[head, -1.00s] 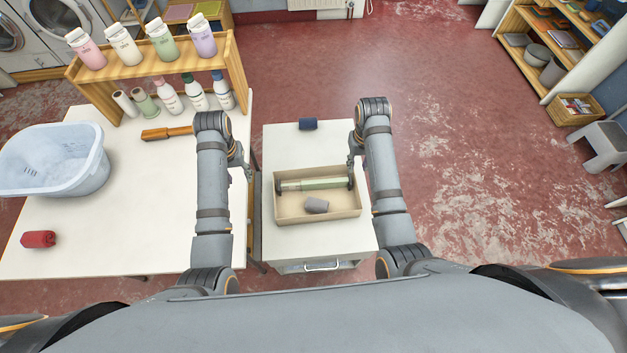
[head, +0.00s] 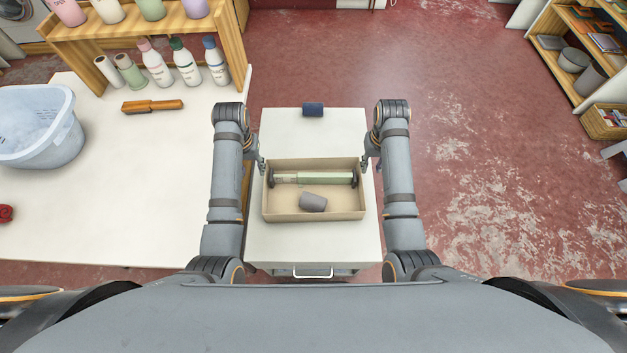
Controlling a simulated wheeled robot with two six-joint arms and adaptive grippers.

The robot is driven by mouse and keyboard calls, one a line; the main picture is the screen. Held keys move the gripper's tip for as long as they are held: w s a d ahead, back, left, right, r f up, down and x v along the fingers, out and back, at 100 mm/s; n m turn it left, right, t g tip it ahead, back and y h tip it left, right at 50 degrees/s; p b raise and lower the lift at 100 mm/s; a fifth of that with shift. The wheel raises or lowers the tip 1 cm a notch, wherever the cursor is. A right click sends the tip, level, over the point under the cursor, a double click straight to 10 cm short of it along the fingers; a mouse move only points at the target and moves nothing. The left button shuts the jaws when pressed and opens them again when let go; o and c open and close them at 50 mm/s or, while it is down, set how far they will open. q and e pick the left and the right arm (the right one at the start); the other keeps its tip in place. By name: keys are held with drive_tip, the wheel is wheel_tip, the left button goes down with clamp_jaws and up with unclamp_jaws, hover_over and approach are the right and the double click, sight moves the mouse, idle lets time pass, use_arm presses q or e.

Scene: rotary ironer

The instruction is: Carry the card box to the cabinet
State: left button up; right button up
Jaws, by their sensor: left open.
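The card box (head: 336,214) is an open, shallow tan box. It appears to rest on the white top of a small drawer cabinet (head: 313,246), between my two arms. A pale green roller with dark ends (head: 312,179) and a grey roll (head: 313,202) lie in it. My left gripper (head: 262,166) is open beside the box's left back corner. My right gripper (head: 368,165) is beside its right back corner; its fingers are too small to read. I cannot tell if either touches the box.
A dark blue roll (head: 313,109) lies at the cabinet's back. On the left, a white table (head: 130,200) holds a blue tub (head: 40,130), an orange-brown brush (head: 152,106) and a bottle rack (head: 238,45). The red floor (head: 480,200) on the right is clear.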

use_arm(q)
wheel_tip(320, 180, down, 15)
drive_tip(key=b, duration=1.2)
drive_tip(key=shift+r+b, duration=0.2)
drive_tip(key=shift+b, duration=0.15)
use_arm(e)
wheel_tip(320, 180, down, 14)
drive_tip(key=shift+f, duration=0.25)
use_arm(q)
drive_tip(key=shift+r, duration=0.15)
use_arm(e)
drive_tip(key=shift+r, duration=0.15)
use_arm(q)
drive_tip(key=shift+r, duration=0.1)
use_arm(e)
drive_tip(key=shift+r, duration=0.1)
